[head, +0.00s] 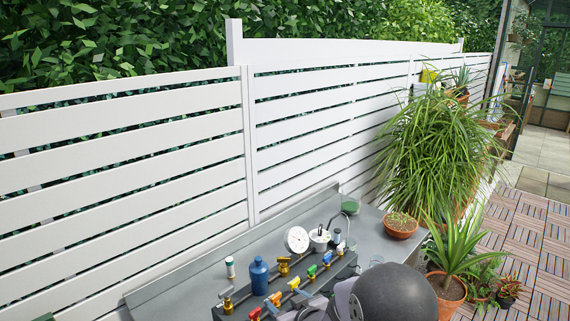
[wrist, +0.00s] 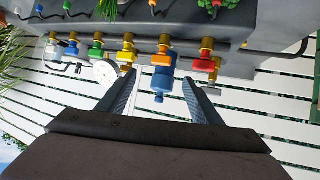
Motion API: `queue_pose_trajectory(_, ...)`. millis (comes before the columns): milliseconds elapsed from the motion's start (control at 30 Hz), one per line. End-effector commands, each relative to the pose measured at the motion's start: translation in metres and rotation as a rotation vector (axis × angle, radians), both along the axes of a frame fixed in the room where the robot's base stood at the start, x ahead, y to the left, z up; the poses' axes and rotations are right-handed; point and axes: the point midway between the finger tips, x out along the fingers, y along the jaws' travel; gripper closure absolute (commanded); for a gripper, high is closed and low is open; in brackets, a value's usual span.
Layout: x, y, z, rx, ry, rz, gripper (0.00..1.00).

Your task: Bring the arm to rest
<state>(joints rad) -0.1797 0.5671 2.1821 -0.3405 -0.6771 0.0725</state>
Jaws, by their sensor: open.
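My gripper (wrist: 162,84) shows in the wrist view with its two fingers spread apart and nothing held between them. In that upside-down view the fingers point toward a row of brass valves with coloured handles, and the blue bottle (wrist: 160,84) appears beyond the gap. In the head view my dark rounded arm part covers the bottom right of the bench, and the grey end of my arm is partly cut off by the lower edge. Whether the fingers touch a valve cannot be told.
The grey bench (head: 165,292) runs along a white slatted fence (head: 120,170). On it are a blue bottle (head: 259,277), a round white gauge (head: 297,240), a valve with a green handle (head: 312,271) and a terracotta bowl (head: 400,225). Potted plants (head: 432,150) stand at the right.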

Motion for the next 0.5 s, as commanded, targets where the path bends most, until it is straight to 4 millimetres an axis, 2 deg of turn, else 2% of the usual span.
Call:
queue_pose_trajectory(33,-0.009,-0.02,0.014,-0.034,0.058,-0.048,0.41)
queue_pose_trajectory(167,-0.048,-0.067,0.022,-0.113,0.239,-0.162,0.41)
queue_pose_trajectory(200,-0.063,-0.081,0.025,-0.132,0.299,-0.196,0.41)
queue_pose_trajectory(333,-0.121,-0.116,0.036,-0.175,0.496,-0.294,0.41)
queue_pose_trajectory(500,-0.205,-0.143,0.053,-0.198,0.745,-0.385,0.41)
